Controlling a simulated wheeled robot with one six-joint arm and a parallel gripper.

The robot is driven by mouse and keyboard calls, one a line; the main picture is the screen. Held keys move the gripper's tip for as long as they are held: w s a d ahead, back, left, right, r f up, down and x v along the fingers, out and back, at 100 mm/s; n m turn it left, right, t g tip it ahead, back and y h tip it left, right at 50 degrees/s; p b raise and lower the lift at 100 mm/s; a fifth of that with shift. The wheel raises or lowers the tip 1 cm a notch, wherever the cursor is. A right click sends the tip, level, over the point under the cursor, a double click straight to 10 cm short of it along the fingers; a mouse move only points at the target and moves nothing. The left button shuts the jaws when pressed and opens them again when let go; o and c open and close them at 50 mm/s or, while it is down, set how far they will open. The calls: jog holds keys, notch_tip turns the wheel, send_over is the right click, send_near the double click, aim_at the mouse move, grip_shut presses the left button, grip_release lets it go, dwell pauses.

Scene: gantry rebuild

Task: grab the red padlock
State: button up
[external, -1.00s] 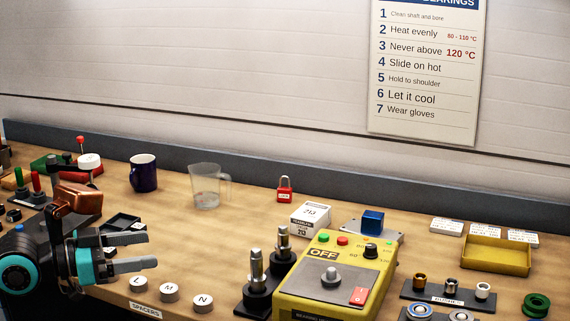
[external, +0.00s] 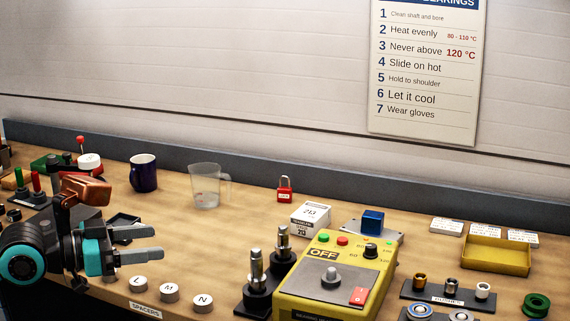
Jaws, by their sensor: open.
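The red padlock (external: 284,190) stands upright near the back of the wooden bench, shackle up, with a pale label on its body. It is behind the white bearing box and right of the clear measuring jug. My gripper (external: 158,243) is at the lower left, above the front part of the bench, its two grey fingers pointing right. The fingers are apart with nothing between them. The gripper is well to the left of and nearer the camera than the padlock. The padlock is in plain view.
The measuring jug (external: 205,188) and dark blue mug (external: 143,173) stand at the back. The white box (external: 311,217), yellow heater (external: 333,282) and black shaft stand (external: 257,290) are to the right. White spacers (external: 169,292) line the front. Mid-bench left of the box is clear.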

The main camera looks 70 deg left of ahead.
jog(key=w+a+r+n+g+y, duration=0.1)
jog(key=w+a+r+g, duration=0.2)
jog(key=w, duration=0.4)
jog(key=w+a+r+n+g+y, duration=0.1)
jog(key=w+a+r+n, duration=0.2)
jog(key=w, duration=0.5)
jog(key=n+g+y, duration=0.1)
jog(key=n+g, duration=0.6)
jog(key=g, duration=0.4)
send_over(284, 188)
jog(key=s+d, duration=0.3)
jog(key=d, duration=0.3)
notch_tip(284, 188, down, 9)
jog(key=x, duration=1.2)
jog(key=shift+w+a+r, duration=0.2)
jog(key=shift+w+a, duration=0.05)
jog(key=shift+a, duration=0.1)
jog(key=shift+t+y, duration=0.3)
jog(key=shift+s+x, duration=0.15)
jog(key=shift+x, duration=1.15)
jog(key=shift+s+x, duration=0.15)
jog(key=shift+x, duration=1.2)
jog(key=c, duration=1.1)
